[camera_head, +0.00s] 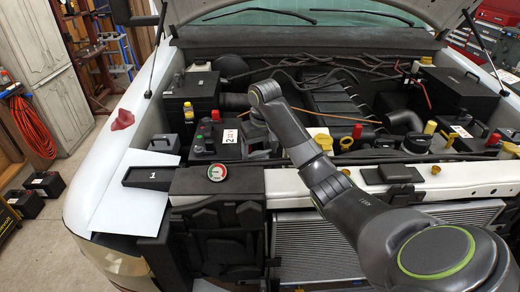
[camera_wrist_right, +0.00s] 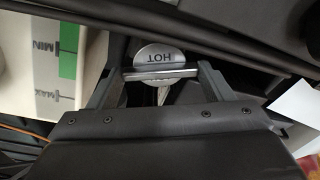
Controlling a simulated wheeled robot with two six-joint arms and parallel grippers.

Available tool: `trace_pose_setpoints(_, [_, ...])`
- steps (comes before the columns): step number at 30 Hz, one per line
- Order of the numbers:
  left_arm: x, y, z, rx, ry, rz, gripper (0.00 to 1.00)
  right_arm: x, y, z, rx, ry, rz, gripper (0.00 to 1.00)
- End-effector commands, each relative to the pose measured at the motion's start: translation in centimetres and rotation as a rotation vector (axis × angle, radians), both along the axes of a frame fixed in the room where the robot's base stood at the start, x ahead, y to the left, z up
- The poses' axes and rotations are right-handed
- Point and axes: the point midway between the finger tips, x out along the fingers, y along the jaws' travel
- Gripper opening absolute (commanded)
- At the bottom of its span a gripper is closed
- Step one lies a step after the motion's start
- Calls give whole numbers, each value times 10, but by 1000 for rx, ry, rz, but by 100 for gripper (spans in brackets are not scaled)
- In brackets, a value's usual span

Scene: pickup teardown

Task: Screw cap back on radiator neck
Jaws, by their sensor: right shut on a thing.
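My right gripper (camera_wrist_right: 160,73) is shut on the radiator cap (camera_wrist_right: 157,55), a round silvery cap marked HOT, between its two fingers in the right wrist view. A silvery part shows just below the cap between the fingers. I cannot tell whether the cap touches the neck. In the head view my right arm reaches from the lower right over the front crossmember into the engine bay, and its gripper end is mostly hidden among dark parts. The radiator (camera_head: 312,248) is behind the front of the truck; its neck cannot be made out. My left gripper is not in view.
A white reservoir with MIN and MAX marks (camera_wrist_right: 42,65) stands close beside the gripper. A black tray marked 1 (camera_head: 150,178) lies on a white sheet (camera_head: 113,205) on the fender. Hoses and the crossmember (camera_head: 465,178) crowd the area.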

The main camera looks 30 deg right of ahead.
Motion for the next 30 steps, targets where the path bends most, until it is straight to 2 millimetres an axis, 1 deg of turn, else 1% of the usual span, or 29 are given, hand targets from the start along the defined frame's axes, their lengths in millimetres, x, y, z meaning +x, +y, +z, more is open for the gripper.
trace_pose_setpoints(6, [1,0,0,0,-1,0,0,1,0,1,-2,-3,-255,44])
trace_pose_setpoints(9, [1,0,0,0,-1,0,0,1,-1,0,-2,-4,-331,44])
trace_pose_setpoints(12, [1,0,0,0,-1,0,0,1,-1,0,-1,-5,-359,44])
trace_pose_setpoints(18, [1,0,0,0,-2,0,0,1,-1,0,-1,-6,-359,44])
trace_pose_setpoints(19, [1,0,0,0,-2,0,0,1,-1,0,-1,-6,-359,77])
trace_pose_setpoints(21, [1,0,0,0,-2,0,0,1,-1,0,-1,-6,-358,87])
trace_pose_setpoints(24, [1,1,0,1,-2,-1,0,1,-1,0,-1,-5,-358,99])
trace_pose_setpoints(30, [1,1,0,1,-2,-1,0,1,-1,-1,0,-4,-356,99])
